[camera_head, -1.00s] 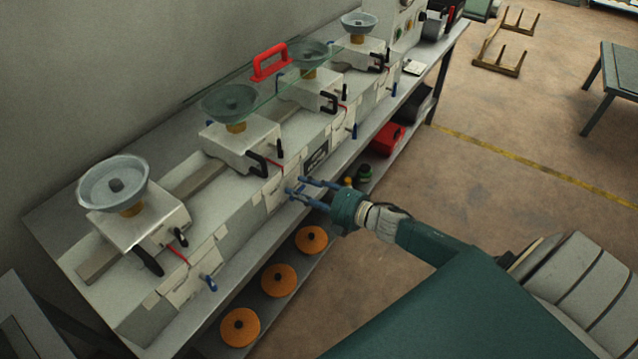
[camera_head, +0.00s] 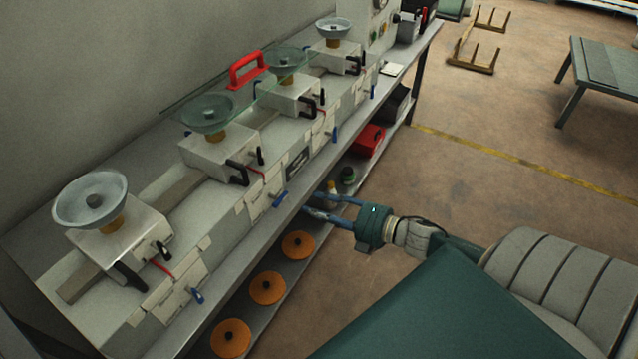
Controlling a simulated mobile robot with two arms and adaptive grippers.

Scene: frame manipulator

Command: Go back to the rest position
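My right gripper (camera_head: 318,204) is in front of the workbench, off its front edge, with its blue fingers pointing left toward the bench. The two fingers stand apart with nothing seen between them, so it is open and empty. My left gripper is not in view. The workbench (camera_head: 222,300) runs from the lower left to the upper right along the wall. It carries a row of white box units with grey dishes (camera_head: 90,200) on top.
A glass sheet with a red handle (camera_head: 248,70) lies over the middle dishes. Orange discs (camera_head: 267,287) and a red box (camera_head: 369,140) sit on the lower shelf. A green table (camera_head: 606,65) and wooden frame (camera_head: 474,58) stand on the otherwise open floor at right.

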